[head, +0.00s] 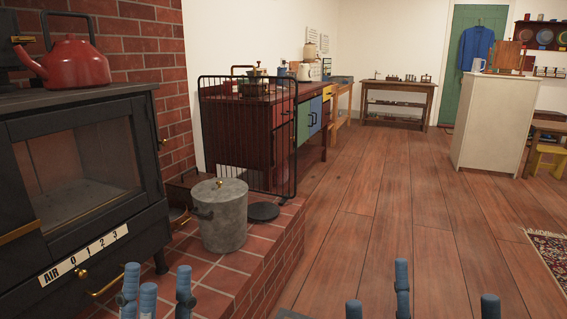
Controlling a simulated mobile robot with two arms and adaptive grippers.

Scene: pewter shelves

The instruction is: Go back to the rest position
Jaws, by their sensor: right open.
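My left gripper (157,290) shows at the bottom left of the head view. Only its blue fingertips are in the picture, pointing up close together, with a small gap between them. Its palm is cut off, so I cannot tell whether it is open or shut. My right gripper (421,302) shows at the bottom, right of the middle. Its blue fingertips stand wide apart, open, with only wooden floor seen between them. Both arms are out of view below.
A black stove (70,180) with a red kettle (72,62) stands close at left. A grey lidded bin (220,222) sits on the brick hearth (262,262). A black guard (246,135) stands behind it. Wooden floor (400,200) is clear ahead, up to a white counter (493,125).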

